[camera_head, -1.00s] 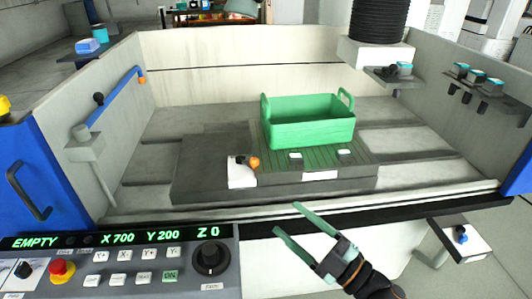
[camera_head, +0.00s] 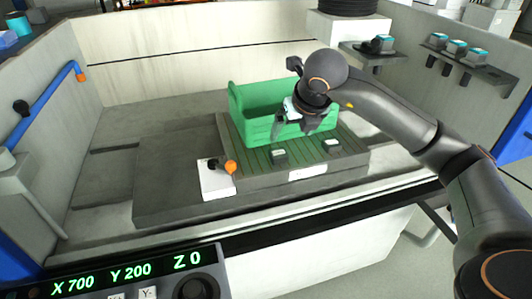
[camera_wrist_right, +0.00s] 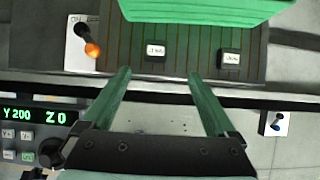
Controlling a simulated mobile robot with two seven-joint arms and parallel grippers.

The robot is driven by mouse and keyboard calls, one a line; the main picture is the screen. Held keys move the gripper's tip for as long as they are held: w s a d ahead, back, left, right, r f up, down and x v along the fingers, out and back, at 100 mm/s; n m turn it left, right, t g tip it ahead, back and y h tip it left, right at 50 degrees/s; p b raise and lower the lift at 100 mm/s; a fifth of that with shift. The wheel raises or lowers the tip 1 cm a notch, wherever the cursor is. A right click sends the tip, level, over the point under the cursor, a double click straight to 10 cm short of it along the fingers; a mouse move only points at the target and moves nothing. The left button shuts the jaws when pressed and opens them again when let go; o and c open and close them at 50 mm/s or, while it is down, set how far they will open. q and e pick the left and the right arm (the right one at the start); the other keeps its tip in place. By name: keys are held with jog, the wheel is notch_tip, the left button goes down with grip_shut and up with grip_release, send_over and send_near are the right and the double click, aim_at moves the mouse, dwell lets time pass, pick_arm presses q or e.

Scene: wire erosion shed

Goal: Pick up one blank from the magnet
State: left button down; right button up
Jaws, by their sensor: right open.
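The magnet (camera_head: 305,153) is a grooved grey-green plate on the machine bed; it also shows in the right wrist view (camera_wrist_right: 190,55). Two small dark blanks with pale tops stand apart on it, the left blank (camera_head: 278,155) and the right blank (camera_head: 332,146). In the right wrist view they are the left blank (camera_wrist_right: 155,50) and the right blank (camera_wrist_right: 230,59). My right gripper (camera_head: 292,125) is over the magnet, in front of the green basket in the picture. In the wrist view its green fingers (camera_wrist_right: 158,75) are spread and empty, below the left blank in the picture. My left gripper is not in view.
The green basket (camera_head: 250,112) stands right behind the blanks. A white block with an orange-tipped lever (camera_head: 229,167) is at the magnet's left end. The machine's front rim and control panel (camera_head: 120,282) lie nearer. The bed at left is clear.

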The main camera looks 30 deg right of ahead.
send_near(279, 153)
jog(key=x, duration=0.3)
jog(key=shift+s+d+f, duration=0.1)
jog(key=shift+d+f, duration=0.05)
jog(key=shift+d, duration=0.15)
jog(key=x, duration=0.2)
jog(key=p+x, duration=0.1)
jog(key=x, duration=0.1)
jog(key=shift+a+f, duration=0.1)
jog(key=shift+a, duration=0.2)
jog(key=shift+w+f, duration=0.4)
jog(key=shift+f, duration=0.1)
jog(key=shift+c, duration=0.4)
jog(key=shift+d, duration=0.1)
grip_shut()
jog(key=shift+r, duration=0.1)
